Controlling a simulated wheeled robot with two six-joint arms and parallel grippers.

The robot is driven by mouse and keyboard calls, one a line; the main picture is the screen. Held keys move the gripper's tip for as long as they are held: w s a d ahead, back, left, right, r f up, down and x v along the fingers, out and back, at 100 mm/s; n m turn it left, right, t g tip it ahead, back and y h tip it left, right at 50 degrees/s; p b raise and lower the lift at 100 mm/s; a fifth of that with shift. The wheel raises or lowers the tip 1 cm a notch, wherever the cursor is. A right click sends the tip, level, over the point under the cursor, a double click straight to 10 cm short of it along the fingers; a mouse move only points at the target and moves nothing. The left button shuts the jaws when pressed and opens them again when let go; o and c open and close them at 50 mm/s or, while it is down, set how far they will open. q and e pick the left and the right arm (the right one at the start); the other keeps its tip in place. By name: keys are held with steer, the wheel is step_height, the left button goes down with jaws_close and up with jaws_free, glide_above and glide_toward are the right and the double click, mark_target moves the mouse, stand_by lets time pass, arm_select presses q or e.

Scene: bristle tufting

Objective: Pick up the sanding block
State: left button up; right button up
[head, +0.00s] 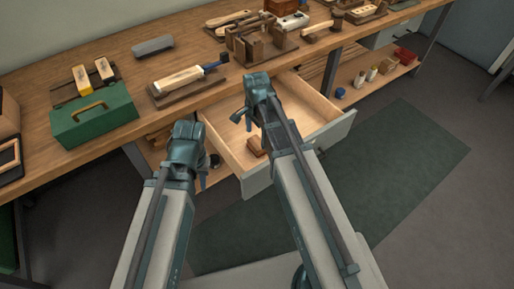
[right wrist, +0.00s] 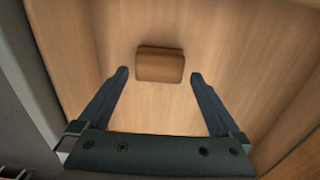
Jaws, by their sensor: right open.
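A small brown wooden block, which looks like the sanding block (head: 256,146), lies on the floor of the open drawer (head: 229,160). In the right wrist view, the block (right wrist: 160,65) lies ahead of my right gripper (right wrist: 159,75), roughly centred between its two spread fingertips and not visibly touched. In the head view, my right gripper (head: 244,119) is over the drawer, and the arm hides part of the drawer. My left gripper (head: 203,178) hangs outside the drawer's left side; its finger gap is not clear.
The drawer walls surround the block closely on the near side. The wooden bench (head: 120,60) above carries a green toolbox (head: 95,118), a grey block (head: 152,46) and a wooden tool on a board (head: 180,82). A lower shelf (head: 350,97) holds small jars.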

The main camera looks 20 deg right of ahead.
mark_target(257, 142)
steer(key=shift+d+f+b, duration=0.15)
steer(key=shift+f+b, duration=2.45)
steer(key=shift+f, duration=0.05)
steer(key=shift+r, duration=0.1)
steer(key=shift+c, duration=0.3)
steer(key=c, duration=1)
steer(key=shift+r, duration=0.1)
step_height(257, 142, up, 10)
steer(key=p, duration=1)
